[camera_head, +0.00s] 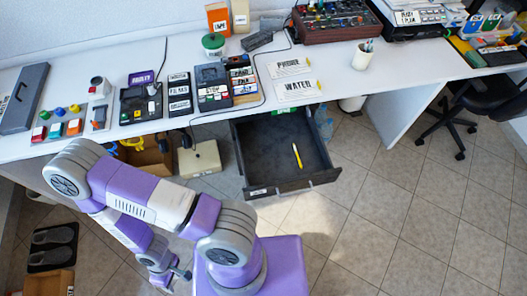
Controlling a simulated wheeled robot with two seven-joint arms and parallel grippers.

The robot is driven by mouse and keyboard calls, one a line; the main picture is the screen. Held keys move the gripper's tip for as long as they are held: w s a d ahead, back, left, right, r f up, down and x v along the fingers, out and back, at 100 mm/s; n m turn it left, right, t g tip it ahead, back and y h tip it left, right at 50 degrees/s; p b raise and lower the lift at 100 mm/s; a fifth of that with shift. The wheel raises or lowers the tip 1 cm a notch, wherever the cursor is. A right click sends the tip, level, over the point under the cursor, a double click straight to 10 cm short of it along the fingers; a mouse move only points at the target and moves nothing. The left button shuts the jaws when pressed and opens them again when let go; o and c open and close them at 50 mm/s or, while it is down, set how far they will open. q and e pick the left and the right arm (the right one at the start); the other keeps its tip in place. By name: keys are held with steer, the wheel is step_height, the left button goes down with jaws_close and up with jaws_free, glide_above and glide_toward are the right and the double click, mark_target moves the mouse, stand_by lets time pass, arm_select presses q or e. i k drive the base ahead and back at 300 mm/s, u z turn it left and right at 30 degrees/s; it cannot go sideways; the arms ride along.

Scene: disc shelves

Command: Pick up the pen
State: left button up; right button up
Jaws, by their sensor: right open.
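A yellow pen (297,156) lies in the open dark drawer (255,160) below the desk, near the middle of the camera_head view. It lies nearly lengthwise on the drawer floor, with nothing touching it. My right gripper (180,274) is low at the bottom left of the view, well to the left of the drawer and apart from the pen. It is small and partly hidden in the picture; it is open, and nothing shows in it. My left gripper is not in view.
The white desk (400,95) carries several devices, labelled cards and a white pen cup (362,54). A beige box (199,158) stands left of the drawer. A black chair (490,98) is at the right. The tiled floor (400,210) right of the drawer is clear.

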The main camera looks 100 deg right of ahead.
mark_target(300, 161)
steer(key=u, duration=0.1)
steer(key=k, duration=1.3)
steer(key=z, duration=1.85)
steer(key=i, duration=0.5)
steer(key=u, duration=0.1)
